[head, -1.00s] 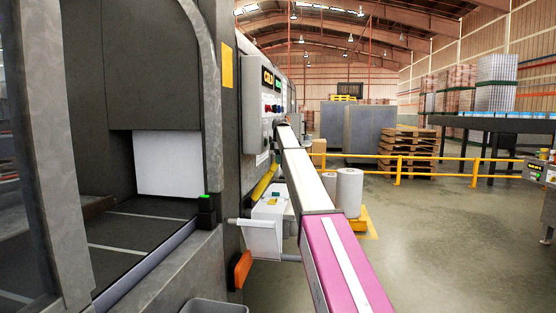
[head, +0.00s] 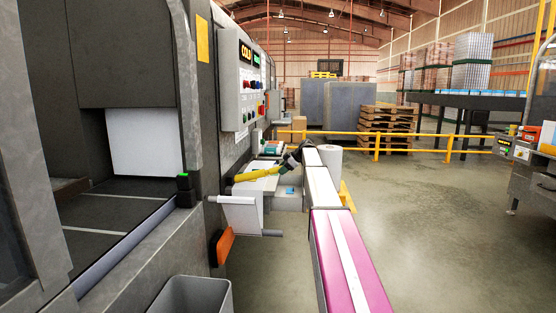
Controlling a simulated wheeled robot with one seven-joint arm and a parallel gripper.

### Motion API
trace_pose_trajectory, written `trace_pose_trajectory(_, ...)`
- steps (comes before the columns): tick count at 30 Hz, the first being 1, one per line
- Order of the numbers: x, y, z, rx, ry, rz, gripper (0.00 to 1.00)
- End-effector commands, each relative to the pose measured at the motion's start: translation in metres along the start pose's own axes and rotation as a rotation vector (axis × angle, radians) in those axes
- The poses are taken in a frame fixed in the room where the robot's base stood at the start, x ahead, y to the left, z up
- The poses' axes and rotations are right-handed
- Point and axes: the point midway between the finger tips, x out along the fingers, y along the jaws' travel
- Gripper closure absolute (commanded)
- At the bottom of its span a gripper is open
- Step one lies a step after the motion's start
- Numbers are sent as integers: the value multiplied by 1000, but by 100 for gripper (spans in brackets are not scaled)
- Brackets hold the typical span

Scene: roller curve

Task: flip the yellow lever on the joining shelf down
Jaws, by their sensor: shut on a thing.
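The yellow lever (head: 258,174) shows in the head view on the pale joining shelf (head: 252,188) at the side of the dark machine. It lies at a low slant, its right end a little higher than its left. My gripper (head: 289,161), small and dark at the far end of my white and magenta arm, is at the lever's right end and shut on it. The fingertips are small, and my arm hides part of the shelf's right side.
A control panel (head: 247,85) with buttons is on the machine above the shelf. An orange part (head: 222,246) juts out below it. A grey bin (head: 190,296) stands at the front. A white roll (head: 329,161) stands behind my arm. The floor to the right is clear.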

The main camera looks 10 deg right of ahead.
Motion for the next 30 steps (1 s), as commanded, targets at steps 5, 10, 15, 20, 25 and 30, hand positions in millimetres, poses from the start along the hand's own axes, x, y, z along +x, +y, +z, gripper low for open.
trace_pose_trajectory(5,13,-5,21,9,79,13,100)
trace_pose_trajectory(10,21,-8,31,13,121,19,100)
trace_pose_trajectory(15,24,-8,34,13,138,22,100)
trace_pose_trajectory(20,24,-8,35,13,140,23,100)
trace_pose_trajectory(25,24,-8,35,13,139,23,100)
trace_pose_trajectory(30,24,-8,34,13,140,23,37)
